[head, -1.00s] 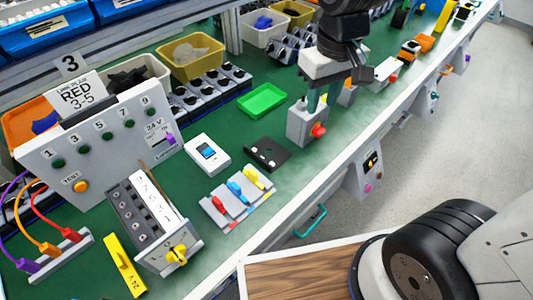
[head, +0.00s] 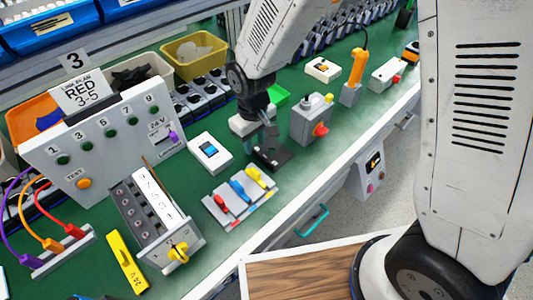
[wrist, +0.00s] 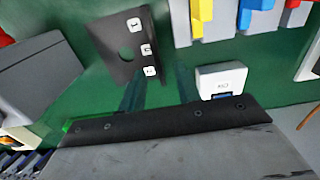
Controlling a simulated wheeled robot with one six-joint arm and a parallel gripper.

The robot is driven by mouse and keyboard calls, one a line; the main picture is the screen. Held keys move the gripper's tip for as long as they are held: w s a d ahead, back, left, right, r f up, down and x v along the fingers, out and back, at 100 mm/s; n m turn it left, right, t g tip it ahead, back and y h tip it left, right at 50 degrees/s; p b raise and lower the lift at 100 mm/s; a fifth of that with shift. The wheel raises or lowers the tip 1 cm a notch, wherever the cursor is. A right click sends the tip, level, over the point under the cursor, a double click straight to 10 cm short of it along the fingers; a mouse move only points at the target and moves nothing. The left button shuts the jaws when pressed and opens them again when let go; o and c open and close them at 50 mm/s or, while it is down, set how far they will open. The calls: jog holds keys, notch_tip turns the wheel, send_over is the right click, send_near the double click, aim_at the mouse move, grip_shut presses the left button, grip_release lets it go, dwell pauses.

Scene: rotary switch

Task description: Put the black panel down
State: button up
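The black panel (head: 279,162) lies on the green bench, partly hidden under my gripper in the head view. In the wrist view the panel (wrist: 110,40) shows white icon squares and a round hole. My gripper (head: 268,148) points down over the panel, close to it. The left finger's tip is near the panel's lower edge. I cannot tell whether it touches.
A grey box with a red knob (head: 311,121) stands right of my gripper. A white box with a blue rocker (head: 210,152) is to the left. A plate with coloured levers (head: 239,195) lies in front.

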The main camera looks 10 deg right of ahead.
aim_at(256, 151)
notch_tip(256, 151, down, 3)
jog(key=shift+w+d+f, duration=0.1)
grip_shut()
dwell(0.3)
